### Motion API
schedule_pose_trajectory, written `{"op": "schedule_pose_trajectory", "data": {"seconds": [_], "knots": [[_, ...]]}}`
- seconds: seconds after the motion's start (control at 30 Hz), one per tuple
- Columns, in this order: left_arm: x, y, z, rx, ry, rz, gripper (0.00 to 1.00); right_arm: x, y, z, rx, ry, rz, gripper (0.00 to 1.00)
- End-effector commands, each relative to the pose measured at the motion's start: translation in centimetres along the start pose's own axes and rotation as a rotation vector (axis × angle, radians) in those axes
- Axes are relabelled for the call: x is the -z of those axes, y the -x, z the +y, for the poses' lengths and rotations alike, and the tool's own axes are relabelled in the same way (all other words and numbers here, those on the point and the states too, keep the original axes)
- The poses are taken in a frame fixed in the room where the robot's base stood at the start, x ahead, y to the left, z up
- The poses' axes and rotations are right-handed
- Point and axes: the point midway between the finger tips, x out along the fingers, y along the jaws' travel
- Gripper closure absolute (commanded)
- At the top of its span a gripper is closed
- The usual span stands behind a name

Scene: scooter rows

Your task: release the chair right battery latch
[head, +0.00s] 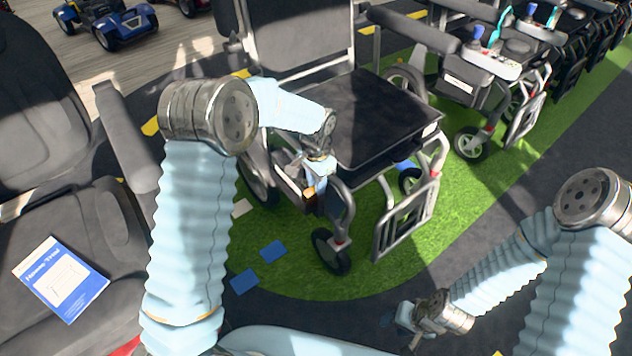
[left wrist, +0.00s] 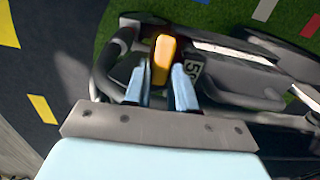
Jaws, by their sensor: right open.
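The wheelchair (head: 375,115) with a black seat stands on green turf in the middle of the head view. Its orange battery latch (head: 308,192) is on the lower side frame at the picture's left. In the left wrist view the orange latch (left wrist: 163,58) stands between the tips of my left gripper (left wrist: 163,78). The two blue fingers sit on either side of its near end and look closed against it. In the head view my left gripper (head: 318,180) partly hides the latch and battery. My right gripper (head: 402,322) is open and empty, low over the dark floor.
A grey seat with a blue-and-white booklet (head: 60,280) is at the left. More power chairs (head: 480,75) stand at the upper right, and a blue scooter (head: 110,22) at the upper left. Blue floor patches (head: 258,266) lie before the chair.

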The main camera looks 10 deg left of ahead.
Motion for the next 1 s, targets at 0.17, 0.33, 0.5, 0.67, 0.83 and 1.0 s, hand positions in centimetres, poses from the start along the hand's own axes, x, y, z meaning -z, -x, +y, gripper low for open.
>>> {"op": "schedule_pose_trajectory", "data": {"seconds": [0.17,0.33,0.5,0.67,0.83,1.0], "knots": [[0.0,0.0,0.0,0.000,-0.001,-0.001,0.53,0.0,0.0,0.0,0.000,0.000,0.000,0.57],[-0.1,0.0,0.0,0.000,-0.002,-0.002,0.53,0.0,0.0,0.0,0.000,0.000,0.000,0.57],[0.0,0.8,0.0,0.001,-0.002,-0.001,0.53,0.0,0.1,0.0,0.000,0.000,0.000,0.57],[0.0,3.9,-0.1,0.002,-0.002,0.001,0.53,-0.1,0.2,-0.2,0.001,0.001,-0.001,0.57],[0.0,8.2,0.0,0.002,-0.003,0.002,0.53,-0.1,0.5,-0.3,0.002,0.002,-0.003,0.57],[0.0,11.7,0.0,0.001,-0.002,0.001,0.53,-0.1,0.7,-0.5,0.004,0.003,-0.004,0.57]]}}
